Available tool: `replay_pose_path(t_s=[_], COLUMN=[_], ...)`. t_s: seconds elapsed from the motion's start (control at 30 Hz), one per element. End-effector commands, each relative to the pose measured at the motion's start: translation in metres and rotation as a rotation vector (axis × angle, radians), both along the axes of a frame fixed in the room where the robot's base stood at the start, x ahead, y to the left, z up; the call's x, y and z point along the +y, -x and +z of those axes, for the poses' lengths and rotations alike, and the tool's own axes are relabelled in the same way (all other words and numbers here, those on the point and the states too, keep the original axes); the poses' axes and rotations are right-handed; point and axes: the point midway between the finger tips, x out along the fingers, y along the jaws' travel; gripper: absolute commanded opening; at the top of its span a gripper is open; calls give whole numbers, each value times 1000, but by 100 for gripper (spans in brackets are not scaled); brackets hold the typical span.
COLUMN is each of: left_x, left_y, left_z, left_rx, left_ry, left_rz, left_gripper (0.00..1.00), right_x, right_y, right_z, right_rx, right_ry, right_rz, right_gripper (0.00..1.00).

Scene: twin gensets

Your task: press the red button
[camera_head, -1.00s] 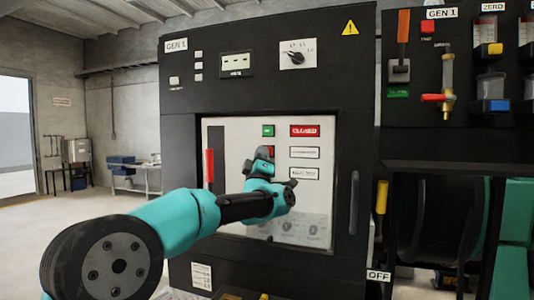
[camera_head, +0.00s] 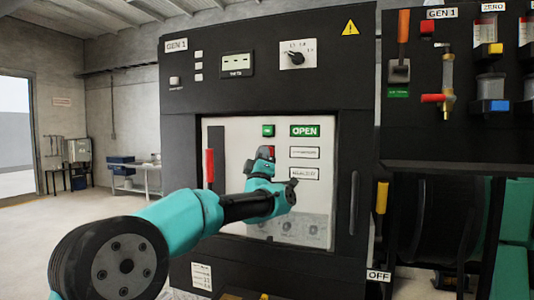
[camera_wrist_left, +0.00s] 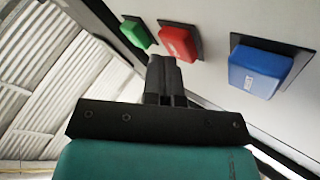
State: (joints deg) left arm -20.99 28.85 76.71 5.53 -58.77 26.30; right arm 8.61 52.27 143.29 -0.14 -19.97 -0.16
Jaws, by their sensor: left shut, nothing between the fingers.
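The red button (camera_wrist_left: 179,42) sits on the light panel between the green button (camera_wrist_left: 138,32) and the blue button (camera_wrist_left: 262,70) in the left wrist view. In the head view, only a small part of the red button (camera_head: 271,150) shows past my gripper. My left gripper (camera_head: 266,151) is shut and empty, in front of the panel at that button. Its fingertips (camera_wrist_left: 163,62) look very close to the red button in the wrist view; I cannot tell whether they touch it. My right gripper is not in view.
The panel is recessed in the black GEN 1 cabinet (camera_head: 240,95). A red-handled lever (camera_head: 210,167) is left of the buttons and a door handle (camera_head: 354,202) is to the right. More levers and valves are on the right-hand unit (camera_head: 462,138).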

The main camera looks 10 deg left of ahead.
Motion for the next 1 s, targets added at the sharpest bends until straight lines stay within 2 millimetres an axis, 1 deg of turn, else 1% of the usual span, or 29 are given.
replay_pose_path(t_s=[0.47, 0.83, 1.0], left_x=[0, 1, 2], left_y=[-1, 13, 16], left_z=[0, 0, 0], left_rx=[0, 0, 0], left_ry=[0, 0, 0], left_rz=[0, 0, 0], left_gripper=[0, 0, 0], right_x=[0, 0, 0], right_y=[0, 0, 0], right_z=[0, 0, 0], right_rx=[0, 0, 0], right_ry=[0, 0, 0], right_rz=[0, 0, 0], right_gripper=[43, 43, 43])
